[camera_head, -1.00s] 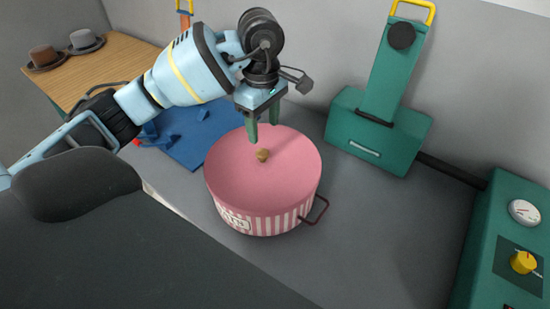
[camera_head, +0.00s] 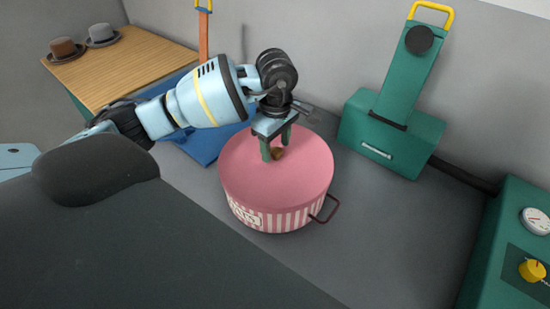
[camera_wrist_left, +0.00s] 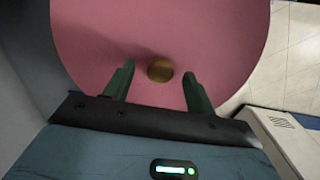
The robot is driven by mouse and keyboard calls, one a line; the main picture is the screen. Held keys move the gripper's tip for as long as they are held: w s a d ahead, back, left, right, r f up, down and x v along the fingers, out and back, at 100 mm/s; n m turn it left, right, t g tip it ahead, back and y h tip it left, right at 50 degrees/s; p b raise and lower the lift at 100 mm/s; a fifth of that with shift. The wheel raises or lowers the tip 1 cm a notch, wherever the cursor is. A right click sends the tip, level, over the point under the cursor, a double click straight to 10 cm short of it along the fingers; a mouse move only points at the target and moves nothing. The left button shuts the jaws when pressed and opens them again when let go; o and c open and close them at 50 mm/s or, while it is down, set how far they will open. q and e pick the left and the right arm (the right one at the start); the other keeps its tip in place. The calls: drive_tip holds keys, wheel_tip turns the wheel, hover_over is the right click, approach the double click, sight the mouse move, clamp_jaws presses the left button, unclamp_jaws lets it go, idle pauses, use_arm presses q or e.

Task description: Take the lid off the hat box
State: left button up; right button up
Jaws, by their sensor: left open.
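The hat box (camera_head: 272,213) is round with pink and white stripes, a label on its front and a dark red handle at its right. Its flat pink lid (camera_head: 302,177) sits on top, with a small brass-coloured knob (camera_head: 278,154) in the middle. My left gripper (camera_head: 276,152) points down over the lid and is open, its green fingers on either side of the knob. In the left wrist view the knob (camera_wrist_left: 160,70) lies between the two fingers, apart from both, slightly beyond the tips. My right gripper is not in view.
A green press (camera_head: 392,137) with a yellow handle stands behind right. A green machine with a gauge and yellow knob (camera_head: 532,270) is at the right edge. A wooden table (camera_head: 125,68) with two hats is at the back left. Grey counter right of the box is clear.

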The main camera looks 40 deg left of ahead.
sight(275, 151)
use_arm(q)
drive_tip(key=shift+f, duration=0.25)
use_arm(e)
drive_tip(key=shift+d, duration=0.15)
use_arm(q)
drive_tip(key=c, duration=1.1)
drive_tip(key=shift+r, duration=0.75)
wheel_tip(275, 151, up, 2)
drive_tip(key=shift+s+r+b, duration=0.1)
drive_tip(key=shift+s+b, duration=0.05)
drive_tip(key=shift+b, duration=0.15)
drive_tip(key=s+r+b, duration=0.1)
drive_tip(key=s, duration=1.4)
drive_tip(key=shift+s+r, duration=0.15)
drive_tip(key=shift+s, duration=0.25)
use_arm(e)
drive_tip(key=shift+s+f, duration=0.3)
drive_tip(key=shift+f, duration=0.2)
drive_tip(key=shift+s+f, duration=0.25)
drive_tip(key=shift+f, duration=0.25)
use_arm(q)
drive_tip(key=shift+a, duration=0.1)
